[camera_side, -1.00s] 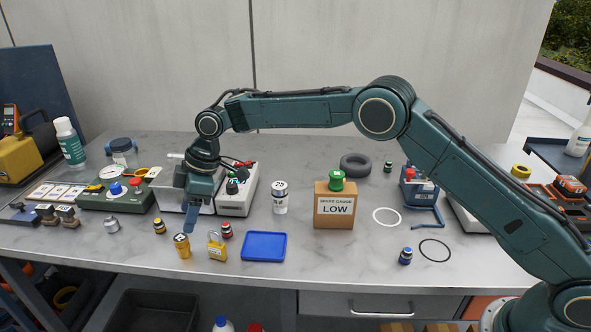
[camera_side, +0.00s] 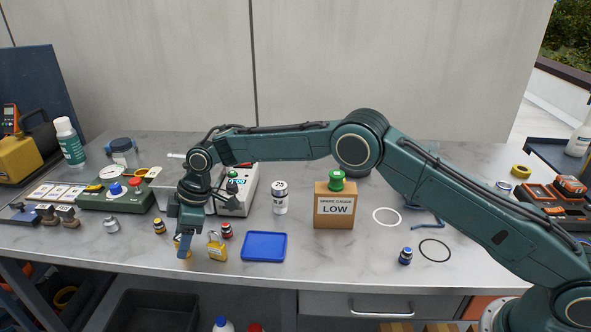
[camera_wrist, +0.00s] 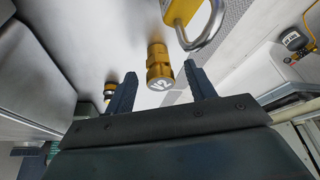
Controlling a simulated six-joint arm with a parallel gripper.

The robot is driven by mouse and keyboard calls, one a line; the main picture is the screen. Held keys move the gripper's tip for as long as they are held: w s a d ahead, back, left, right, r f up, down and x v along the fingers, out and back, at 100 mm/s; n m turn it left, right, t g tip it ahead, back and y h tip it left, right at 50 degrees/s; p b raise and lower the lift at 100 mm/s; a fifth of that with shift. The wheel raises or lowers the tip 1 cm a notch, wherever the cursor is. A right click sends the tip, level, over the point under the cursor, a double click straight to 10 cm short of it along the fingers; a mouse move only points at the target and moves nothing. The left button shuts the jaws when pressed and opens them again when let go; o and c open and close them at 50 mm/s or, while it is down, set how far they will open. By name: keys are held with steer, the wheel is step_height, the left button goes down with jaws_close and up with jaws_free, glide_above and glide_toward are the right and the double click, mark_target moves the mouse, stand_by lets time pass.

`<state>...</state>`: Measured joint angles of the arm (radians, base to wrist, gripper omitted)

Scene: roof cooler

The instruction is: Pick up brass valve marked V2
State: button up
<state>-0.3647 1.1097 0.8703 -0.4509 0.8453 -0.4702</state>
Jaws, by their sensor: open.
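The brass valve marked V2 (camera_wrist: 159,68) shows in the wrist view, its marked end facing the camera. My gripper (camera_wrist: 160,72) is open, with one finger on each side of the valve and a gap to each; I cannot tell how far down the fingers reach. In the side view my gripper (camera_side: 185,246) is at the valve's place near the bench's front edge and hides most of it. The valve is not held.
A yellow padlock (camera_side: 217,249) stands close to the right of the valve; it also shows in the wrist view (camera_wrist: 180,12). Small bottles (camera_side: 227,230) and a blue tray (camera_side: 264,246) are nearby.

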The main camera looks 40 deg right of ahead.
steer(key=shift+w+a+f, duration=0.1)
steer(key=shift+a+f, duration=0.2)
steer(key=shift+f, duration=0.35)
steer(key=c, duration=1.1)
steer(key=shift+c, duration=0.2)
steer(key=shift+r, duration=0.1)
steer(key=shift+r, duration=4.95)
